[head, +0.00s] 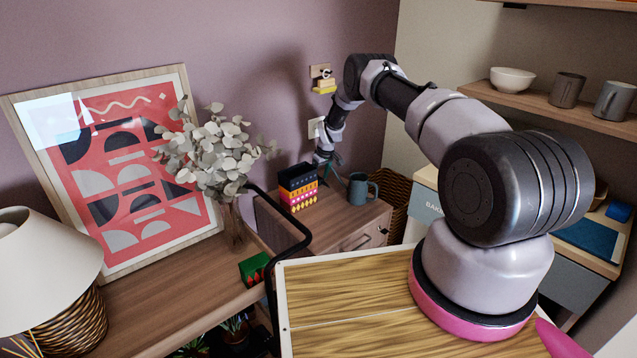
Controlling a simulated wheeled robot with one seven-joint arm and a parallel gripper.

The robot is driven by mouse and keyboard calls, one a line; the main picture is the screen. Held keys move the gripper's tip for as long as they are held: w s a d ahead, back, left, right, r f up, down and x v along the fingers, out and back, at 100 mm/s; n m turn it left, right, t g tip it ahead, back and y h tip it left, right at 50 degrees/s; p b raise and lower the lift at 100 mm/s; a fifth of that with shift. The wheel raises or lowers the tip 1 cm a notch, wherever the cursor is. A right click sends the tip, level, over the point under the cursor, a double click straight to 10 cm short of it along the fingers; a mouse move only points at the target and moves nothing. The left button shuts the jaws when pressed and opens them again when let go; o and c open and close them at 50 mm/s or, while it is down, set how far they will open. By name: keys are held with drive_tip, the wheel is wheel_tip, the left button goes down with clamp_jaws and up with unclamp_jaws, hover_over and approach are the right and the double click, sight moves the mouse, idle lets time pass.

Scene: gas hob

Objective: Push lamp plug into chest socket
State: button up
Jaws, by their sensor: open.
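The wooden chest (354,243) stands in the corner against the wall. A pale wall plate (313,128), which looks like a socket, sits on the wall above the chest, partly behind my arm. My gripper (324,174) is at the far end of my arm, pointing down low over the chest's back, between a patterned box and a mug. It is open, but small and partly hidden, and I cannot see anything between its fingers. The lamp (45,255), with a cream shade and woven base, stands at the far left. I cannot make out its plug.
The patterned box (299,188) and blue-grey mug (358,188) stand close beside my gripper. A vase of pale leaves (230,215), a framed picture (125,165) and a green box (254,268) are at left. Shelves (560,108) hold a bowl and mugs at right.

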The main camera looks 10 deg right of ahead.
sight(319, 179)
drive_tip(key=shift+f, duration=0.15)
clamp_jaws()
wheel_tip(319, 179, up, 10)
idle(0.7)
